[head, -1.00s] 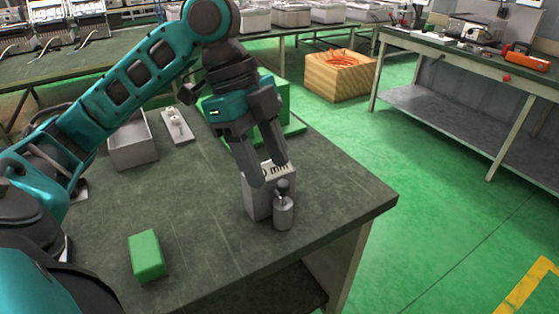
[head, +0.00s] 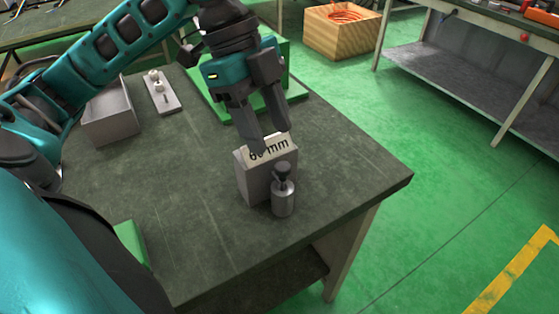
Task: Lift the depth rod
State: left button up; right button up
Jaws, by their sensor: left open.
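A grey block (head: 253,187) stands near the right corner of the dark green table, with a pale label (head: 279,150) partly reading "mm" on its sloped top. In front of it stands an upright grey metal cylinder with a dark knob (head: 284,198), apparently the depth rod. My left gripper (head: 271,142) points down with its two fingers apart, just above and behind the knob. The fingertips overlap the label in the view; whether they touch the block cannot be told. Nothing shows between the fingers. My right gripper is not in view.
A green fixture (head: 215,100) stands behind the gripper. A grey open box (head: 112,118) and a small plate with pegs (head: 161,93) are at the back left. A green block (head: 131,241) is partly hidden by my body. The table's front right is clear.

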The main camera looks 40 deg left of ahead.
aim_at(282, 165)
pick_arm(q)
jog(key=b+x, duration=0.1)
jog(key=x, duration=0.5)
jog(key=shift+c, duration=0.2)
grip_shut()
dwell(0.4)
